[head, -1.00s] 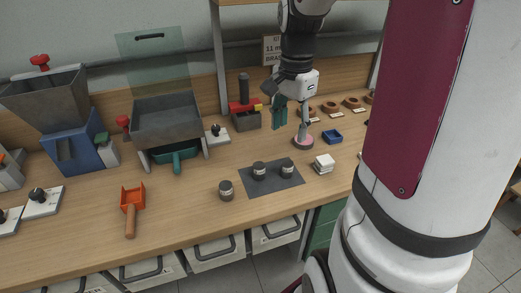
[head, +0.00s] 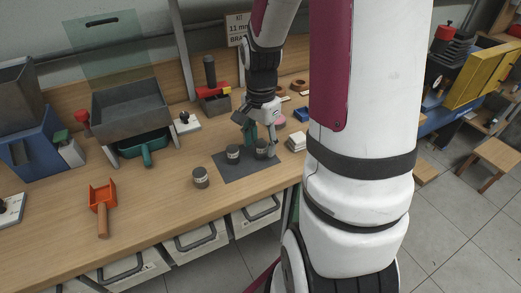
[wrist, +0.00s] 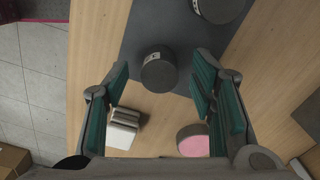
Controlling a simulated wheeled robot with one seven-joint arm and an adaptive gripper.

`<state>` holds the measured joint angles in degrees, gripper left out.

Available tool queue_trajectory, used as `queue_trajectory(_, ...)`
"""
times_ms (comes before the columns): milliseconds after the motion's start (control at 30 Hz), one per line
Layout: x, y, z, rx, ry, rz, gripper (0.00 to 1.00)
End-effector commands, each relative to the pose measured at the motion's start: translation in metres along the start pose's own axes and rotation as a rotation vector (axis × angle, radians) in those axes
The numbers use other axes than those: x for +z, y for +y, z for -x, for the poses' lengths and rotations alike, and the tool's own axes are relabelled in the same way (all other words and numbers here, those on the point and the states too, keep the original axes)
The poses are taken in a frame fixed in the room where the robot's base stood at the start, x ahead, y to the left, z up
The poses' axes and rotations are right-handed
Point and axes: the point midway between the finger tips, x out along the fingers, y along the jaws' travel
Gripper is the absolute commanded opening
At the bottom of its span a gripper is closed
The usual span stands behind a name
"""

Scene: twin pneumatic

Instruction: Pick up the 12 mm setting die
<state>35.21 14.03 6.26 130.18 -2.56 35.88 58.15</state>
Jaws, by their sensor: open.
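Three short dark-grey cylinders with pale label bands look like the setting dies; their lettering is too small to read, so I cannot tell which is 12 mm. The right one (head: 262,147) and the middle one (head: 233,152) stand upright on a dark mat (head: 236,170). The left one (head: 200,178) stands on bare wood beside the mat. My gripper (head: 260,138) is open above the right die. In the wrist view, that die (wrist: 158,72) shows between the teal-padded fingers, apart from both. Another die (wrist: 222,7) is cut off at the top edge.
A white stack (wrist: 123,127) and a pink-topped disc (wrist: 193,140) stand close by the fingers. An orange scoop (head: 103,200) lies at left. A hopper tray (head: 130,112) with a teal scoop (head: 142,145) stands behind. Bench front is clear.

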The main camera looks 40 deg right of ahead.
Motion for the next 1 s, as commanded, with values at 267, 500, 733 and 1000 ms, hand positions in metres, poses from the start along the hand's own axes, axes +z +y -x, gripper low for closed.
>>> queue_trajectory(267,0.000,0.000,0.000,0.000,0.000,0.000,0.28)
queue_trajectory(500,0.000,0.000,0.001,0.000,0.001,0.000,0.00)
queue_trajectory(733,0.000,0.000,0.002,-0.001,0.001,0.000,0.00)
queue_trajectory(1000,-0.001,-0.001,0.024,-0.003,0.003,0.002,0.00)
